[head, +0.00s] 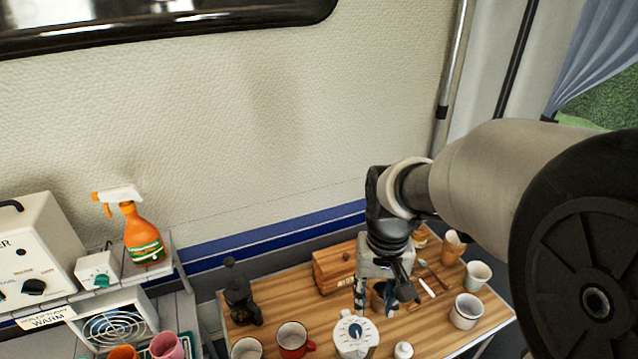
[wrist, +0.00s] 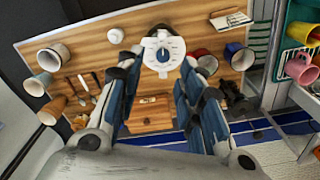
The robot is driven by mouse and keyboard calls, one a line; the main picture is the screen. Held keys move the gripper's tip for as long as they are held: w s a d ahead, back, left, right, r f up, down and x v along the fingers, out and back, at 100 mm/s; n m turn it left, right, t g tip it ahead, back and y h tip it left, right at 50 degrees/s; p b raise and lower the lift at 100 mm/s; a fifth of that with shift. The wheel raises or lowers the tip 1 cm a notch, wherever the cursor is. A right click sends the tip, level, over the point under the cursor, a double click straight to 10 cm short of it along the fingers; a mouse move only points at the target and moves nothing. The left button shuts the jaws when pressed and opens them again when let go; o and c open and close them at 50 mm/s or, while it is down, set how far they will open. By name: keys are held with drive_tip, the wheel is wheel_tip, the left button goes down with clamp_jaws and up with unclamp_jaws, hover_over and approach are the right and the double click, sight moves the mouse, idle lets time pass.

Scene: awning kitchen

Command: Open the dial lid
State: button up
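The white container with the dial lid (head: 354,331) stands at the front of the wooden table. Its round white lid has a blue centre knob and marks around the edge. In the wrist view the dial lid (wrist: 163,51) lies just beyond and between my fingertips. My gripper (head: 381,291) points down over the table, behind and slightly right of the container in the head view. In the wrist view my gripper (wrist: 160,72) is open, its two fingers wide apart with nothing between them. I see no contact with the lid.
The wooden table (head: 428,340) also holds a red mug (head: 294,340), a black press (head: 239,294), a wooden box (head: 334,268), a small white jar (head: 403,350) and several cups at the right. Shelves with a spray bottle (head: 142,235) stand at the left.

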sight(363, 347)
drive_tip(key=f+b, duration=0.1)
drive_tip(key=f, duration=0.5)
drive_tip(key=f+b, duration=0.2)
drive_tip(key=f, duration=0.3)
drive_tip(key=f+b, duration=0.1)
drive_tip(key=f, duration=0.5)
drive_tip(key=shift+w+a+f+b, duration=0.1)
drive_tip(key=shift+a+f+b, duration=0.2)
drive_tip(key=shift+c, duration=0.5)
clamp_jaws()
